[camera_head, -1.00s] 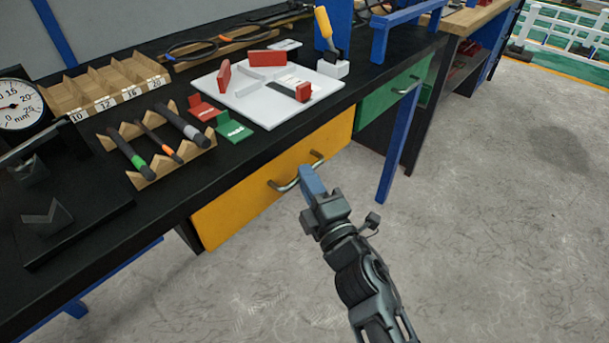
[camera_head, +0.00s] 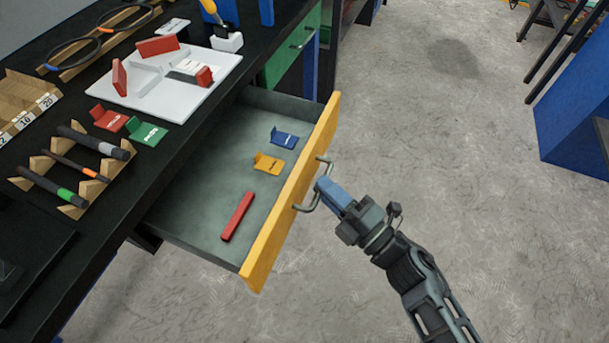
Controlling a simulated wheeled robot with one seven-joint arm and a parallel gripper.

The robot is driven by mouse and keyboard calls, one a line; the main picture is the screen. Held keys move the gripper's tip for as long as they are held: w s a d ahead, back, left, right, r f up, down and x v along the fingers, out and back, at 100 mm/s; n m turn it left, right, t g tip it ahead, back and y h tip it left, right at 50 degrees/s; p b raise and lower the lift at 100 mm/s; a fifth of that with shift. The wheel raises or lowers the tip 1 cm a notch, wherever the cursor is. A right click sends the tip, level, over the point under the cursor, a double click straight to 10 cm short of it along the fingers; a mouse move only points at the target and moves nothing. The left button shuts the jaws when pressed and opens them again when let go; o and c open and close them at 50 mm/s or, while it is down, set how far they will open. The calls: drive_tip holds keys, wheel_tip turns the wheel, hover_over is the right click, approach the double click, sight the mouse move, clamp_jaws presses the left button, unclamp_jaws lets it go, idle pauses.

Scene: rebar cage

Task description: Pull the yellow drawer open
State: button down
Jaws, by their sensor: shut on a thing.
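The yellow drawer (camera_head: 268,258) stands pulled well out from under the black workbench. Its grey inside shows, holding a red bar (camera_head: 237,217), a yellow tag piece (camera_head: 268,163) and a blue tag piece (camera_head: 285,138). The metal handle (camera_head: 308,207) is on the outer face of the yellow front. My gripper (camera_head: 326,190), with blue fingers, is shut on the handle from the right side of the picture. The fingers cover part of the handle.
The black bench top (camera_head: 190,150) carries a white tray (camera_head: 165,98), a wooden rack (camera_head: 40,163) with rods, and red and green tags. A green drawer (camera_head: 290,52) is shut beyond. A blue cabinet (camera_head: 575,110) stands at the right. The floor between is clear.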

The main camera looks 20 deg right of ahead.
drive_tip(key=shift+s+d, duration=0.5)
drive_tip(key=shift+d, duration=0.15)
drive_tip(key=c, duration=1.2)
unclamp_jaws()
drive_tip(key=shift+o, duration=0.2)
drive_tip(key=b+v, duration=0.1)
drive_tip(key=v, duration=0.6)
drive_tip(key=shift+s+d+f, duration=0.2)
drive_tip(key=shift+s+d, duration=0.05)
drive_tip(key=shift+s, duration=0.1)
